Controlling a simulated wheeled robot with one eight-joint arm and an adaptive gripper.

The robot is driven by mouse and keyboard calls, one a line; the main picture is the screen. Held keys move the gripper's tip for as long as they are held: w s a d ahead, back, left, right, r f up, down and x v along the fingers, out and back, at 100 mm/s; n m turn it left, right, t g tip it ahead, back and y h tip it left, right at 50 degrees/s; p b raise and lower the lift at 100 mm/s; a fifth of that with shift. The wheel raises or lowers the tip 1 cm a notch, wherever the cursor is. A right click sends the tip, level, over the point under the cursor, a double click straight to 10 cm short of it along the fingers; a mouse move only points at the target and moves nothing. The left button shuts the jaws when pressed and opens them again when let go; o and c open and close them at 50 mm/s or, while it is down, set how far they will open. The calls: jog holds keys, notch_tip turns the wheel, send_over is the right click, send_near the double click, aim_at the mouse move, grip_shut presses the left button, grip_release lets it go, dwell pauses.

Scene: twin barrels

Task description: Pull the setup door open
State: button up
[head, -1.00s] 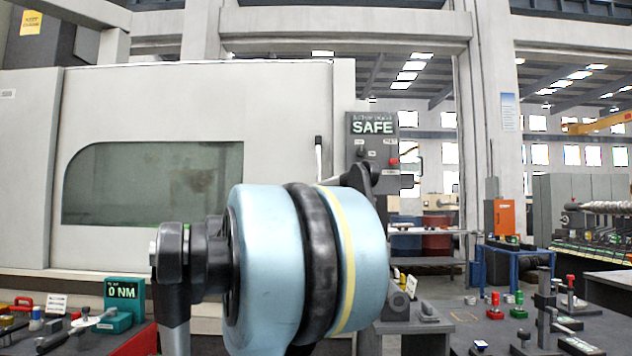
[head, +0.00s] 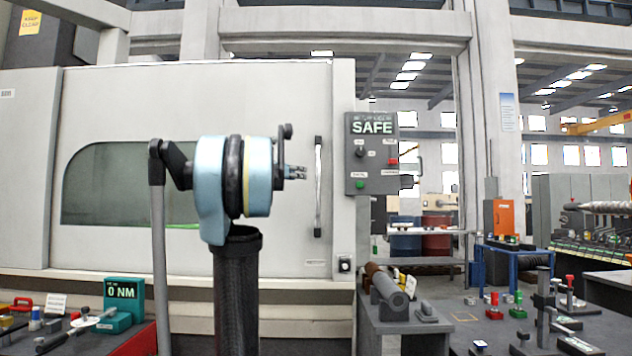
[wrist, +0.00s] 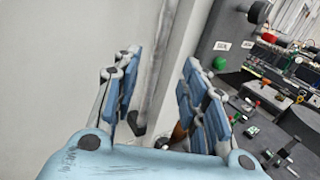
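The setup door (head: 270,110) is a large pale panel with a dark window (head: 110,185) at its left. It looks shut against the frame at its right. Its upright handle (head: 318,187) is a slim grey bar with dark ends near the door's right edge. My gripper (head: 299,172) is just left of the handle in the head view, pointing right, with a small gap in the picture. In the wrist view my gripper (wrist: 155,105) has its blue-padded fingers spread, with nothing held. A grey upright bar, likely the handle (wrist: 157,75), shows beyond and between the fingers; contact cannot be told.
A grey control panel (head: 372,153) reading SAFE is mounted right of the door. A small dark stand (head: 400,325) with cylinders is below it. A bench with a teal 0 NM display (head: 122,300) is at the lower left. Another bench with fixtures is at the right.

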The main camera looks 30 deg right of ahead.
jog(key=x, duration=1.5)
jog(key=shift+d, duration=0.3)
jog(key=shift+w+f, duration=0.1)
jog(key=shift+c, duration=0.6)
grip_shut()
